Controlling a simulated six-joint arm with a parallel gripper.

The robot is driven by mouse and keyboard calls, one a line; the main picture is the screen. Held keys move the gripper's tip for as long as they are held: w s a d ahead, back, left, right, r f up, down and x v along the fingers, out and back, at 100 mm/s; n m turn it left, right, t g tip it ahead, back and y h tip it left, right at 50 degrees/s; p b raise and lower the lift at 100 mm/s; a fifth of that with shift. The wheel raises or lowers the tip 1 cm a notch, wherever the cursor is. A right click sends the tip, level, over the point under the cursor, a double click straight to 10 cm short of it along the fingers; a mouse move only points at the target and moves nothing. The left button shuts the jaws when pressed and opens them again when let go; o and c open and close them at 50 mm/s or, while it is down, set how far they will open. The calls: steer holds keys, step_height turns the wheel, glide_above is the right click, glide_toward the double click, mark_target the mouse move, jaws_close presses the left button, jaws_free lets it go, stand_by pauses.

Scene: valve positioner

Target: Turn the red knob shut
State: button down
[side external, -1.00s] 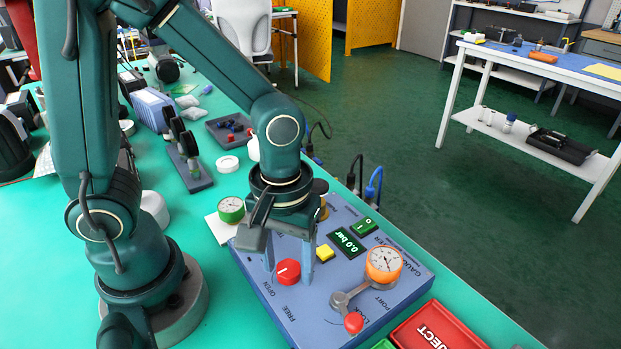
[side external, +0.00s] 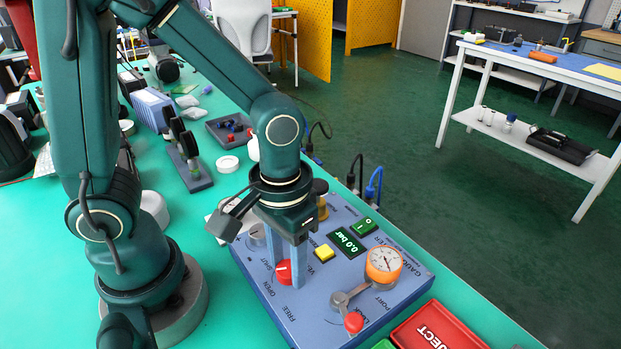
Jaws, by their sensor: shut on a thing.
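The red knob (side external: 284,279) with a white mark sits on the blue panel box (side external: 330,285), near the printed words OPEN, SHUT and FREE. My gripper (side external: 287,265) points down over it, its two blue fingers shut on the knob from either side. The fingers hide part of the knob, and I cannot read exactly where its mark points. The green display (side external: 348,243) reads 0.0 bar. An orange-rimmed gauge (side external: 384,264) stands on the panel to the right.
A yellow button (side external: 324,253) and a green switch (side external: 364,227) lie right of my gripper. A red-tipped lever (side external: 353,321) is near the front. A red REJECT tray (side external: 438,332) stands beside the box. A tray of small parts (side external: 228,131) lies behind.

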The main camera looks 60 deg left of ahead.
mark_target(287, 268)
steer(key=m, duration=1.2)
steer(key=shift+m, duration=0.4)
stand_by(0.4)
steer(key=shift+c, duration=2.1)
jaws_free()
steer(key=shift+r, duration=2.6)
